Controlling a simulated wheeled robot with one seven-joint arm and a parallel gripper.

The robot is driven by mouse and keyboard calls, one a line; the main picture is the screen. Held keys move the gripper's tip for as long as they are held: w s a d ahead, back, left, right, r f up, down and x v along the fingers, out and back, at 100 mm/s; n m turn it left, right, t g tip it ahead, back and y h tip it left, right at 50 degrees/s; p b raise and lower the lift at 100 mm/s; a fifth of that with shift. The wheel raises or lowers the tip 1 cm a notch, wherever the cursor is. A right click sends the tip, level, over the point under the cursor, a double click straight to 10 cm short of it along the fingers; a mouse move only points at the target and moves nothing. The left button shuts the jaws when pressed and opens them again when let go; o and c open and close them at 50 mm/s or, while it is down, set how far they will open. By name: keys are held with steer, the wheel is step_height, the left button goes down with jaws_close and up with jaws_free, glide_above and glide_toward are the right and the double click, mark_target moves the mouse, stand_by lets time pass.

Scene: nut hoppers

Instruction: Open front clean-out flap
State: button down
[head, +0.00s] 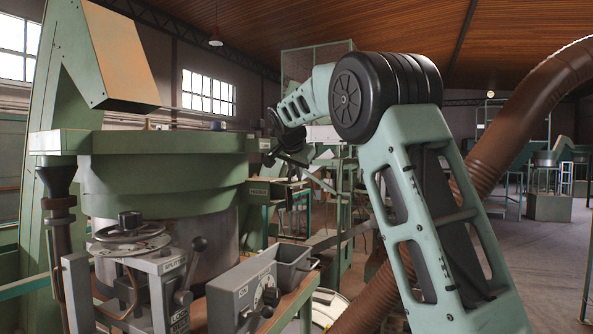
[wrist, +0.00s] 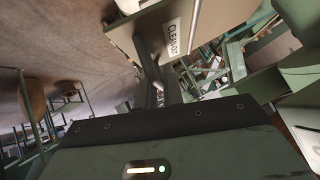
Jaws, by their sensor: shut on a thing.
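The clean-out flap (wrist: 208,16) shows at the top of the wrist view as a tilted pale panel with a white "CLEAN OUT" label. A dark handle or bracket piece stands at its lower edge, beside the label. My gripper (wrist: 160,88) reaches up to this piece and is shut on it. The fingertips are dark against it, so the exact contact is hard to see. In the head view my gripper (head: 288,152) is small and dark beyond my arm's elbow, among green machinery. The flap cannot be made out clearly there.
A large green hopper machine (head: 165,172) with a handwheel, levers and a grey control box (head: 244,294) fills the left of the head view. A thick brown duct (head: 520,120) curves down at the right. Open floor (head: 535,262) shows at the far right.

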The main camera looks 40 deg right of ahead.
steer(key=c, duration=1.5)
jaws_free()
steer(key=b+v, duration=0.5)
steer(key=v, duration=1.2)
steer(key=shift+s+a+r, duration=0.1)
steer(key=shift+r, duration=0.05)
